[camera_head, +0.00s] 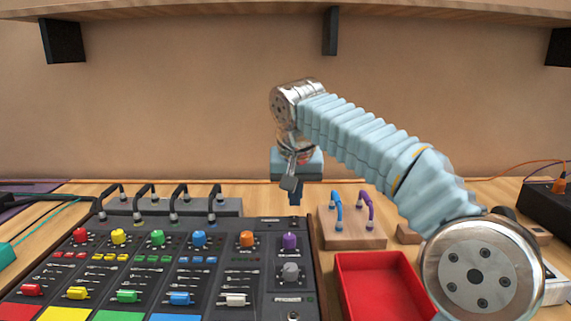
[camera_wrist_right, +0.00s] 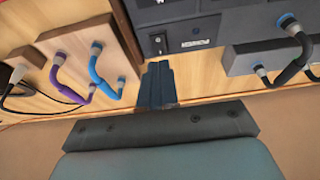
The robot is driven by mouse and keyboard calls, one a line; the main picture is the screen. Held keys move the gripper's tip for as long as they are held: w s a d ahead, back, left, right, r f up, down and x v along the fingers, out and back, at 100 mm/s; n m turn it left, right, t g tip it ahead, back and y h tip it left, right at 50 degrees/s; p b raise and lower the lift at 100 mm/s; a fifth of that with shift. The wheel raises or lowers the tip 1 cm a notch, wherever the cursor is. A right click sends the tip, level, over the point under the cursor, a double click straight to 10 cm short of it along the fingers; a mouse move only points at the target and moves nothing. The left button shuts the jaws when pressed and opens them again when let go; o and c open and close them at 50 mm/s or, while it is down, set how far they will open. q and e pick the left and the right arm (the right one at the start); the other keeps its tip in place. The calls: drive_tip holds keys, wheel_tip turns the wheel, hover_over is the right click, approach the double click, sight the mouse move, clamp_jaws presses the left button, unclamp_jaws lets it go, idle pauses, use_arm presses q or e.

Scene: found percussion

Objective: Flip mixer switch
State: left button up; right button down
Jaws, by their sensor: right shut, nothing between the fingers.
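The mixer (camera_head: 262,262) is a black console with coloured knobs and sliders, at the lower left of the head view. In the right wrist view, a small black rocker switch (camera_wrist_right: 158,44) sits on the mixer's dark panel (camera_wrist_right: 205,22), beside a white label. My right gripper (camera_head: 294,198) points down behind the mixer's far right corner. In the right wrist view its shut, empty fingers (camera_wrist_right: 157,80) point toward the switch, just short of it in the picture; I cannot tell whether they touch. My left gripper is not in view.
A wooden block (camera_head: 350,241) with blue and purple patch cables stands right of the mixer. A dark block (camera_head: 235,207) with several looped cables stands along its far edge. A red tray (camera_head: 372,268) lies at the front right. A shelf (camera_head: 200,10) hangs above.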

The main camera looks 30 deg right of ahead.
sight(294, 219)
drive_tip(key=v, duration=0.9)
drive_tip(key=shift+r, duration=0.25)
drive_tip(key=shift+a, duration=0.1)
drive_tip(key=shift+w+d+r, duration=0.15)
drive_tip(key=shift+w+d, duration=0.2)
drive_tip(key=shift+w, duration=0.2)
drive_tip(key=x, duration=1.4)
drive_tip(key=shift+s+a, duration=0.15)
drive_tip(key=shift+s, duration=0.2)
